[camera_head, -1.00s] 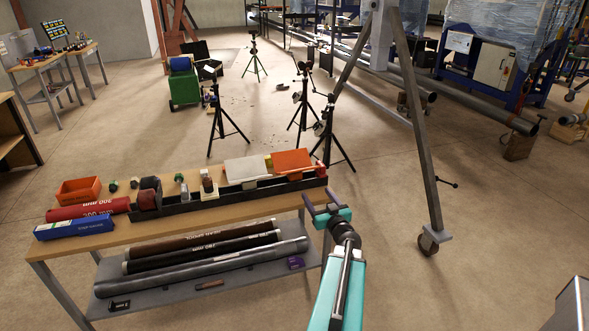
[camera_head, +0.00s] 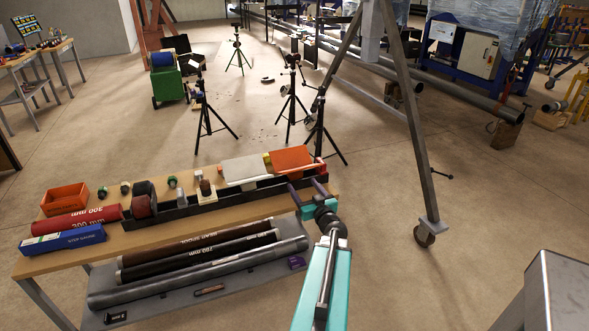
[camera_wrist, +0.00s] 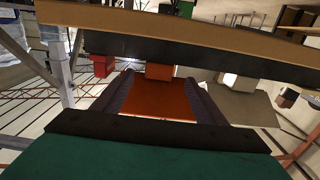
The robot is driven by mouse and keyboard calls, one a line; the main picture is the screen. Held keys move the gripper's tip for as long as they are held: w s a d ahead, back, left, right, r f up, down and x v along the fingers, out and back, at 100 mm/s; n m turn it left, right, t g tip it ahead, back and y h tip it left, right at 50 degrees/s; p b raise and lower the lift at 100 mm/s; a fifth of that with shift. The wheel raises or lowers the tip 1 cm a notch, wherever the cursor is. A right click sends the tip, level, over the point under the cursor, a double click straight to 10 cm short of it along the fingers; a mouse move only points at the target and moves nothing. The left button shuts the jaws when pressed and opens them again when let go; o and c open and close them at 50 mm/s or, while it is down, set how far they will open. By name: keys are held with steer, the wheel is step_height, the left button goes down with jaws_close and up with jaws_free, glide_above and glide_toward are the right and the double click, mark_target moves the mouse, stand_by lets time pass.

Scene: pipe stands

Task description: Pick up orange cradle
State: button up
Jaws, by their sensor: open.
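A flat orange piece (camera_head: 292,158), which looks like the orange cradle, sits tilted at the right end of the workbench, beside a similar whitish piece (camera_head: 244,168). In the wrist view the orange piece (camera_wrist: 158,98) appears between the two dark fingers of my gripper (camera_wrist: 158,82). In the head view my gripper (camera_head: 307,189) is open and empty at the bench's front right edge, just in front of the orange piece. I cannot tell whether the fingers touch it. Its underside is hidden.
A long black tray (camera_head: 190,209) runs along the bench (camera_head: 130,238). An orange bin (camera_head: 65,199), a red tube (camera_head: 78,220) and a blue box (camera_head: 62,240) are at its left. Black tripods (camera_head: 318,140) stand behind. A grey gantry leg (camera_head: 412,120) stands to the right.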

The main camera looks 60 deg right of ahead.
mark_target(297, 176)
steer(key=shift+p+x, duration=0.4)
steer(key=shift+x, duration=3.9)
steer(key=shift+s+d+p, duration=0.1)
steer(key=shift+p, duration=0.2)
steer(key=shift+p+x, duration=0.65)
steer(key=shift+x, duration=2)
steer(key=shift+c, duration=0.5)
steer(key=c, duration=1.5)
steer(key=shift+r, duration=0.1)
steer(key=shift+r, duration=4.95)
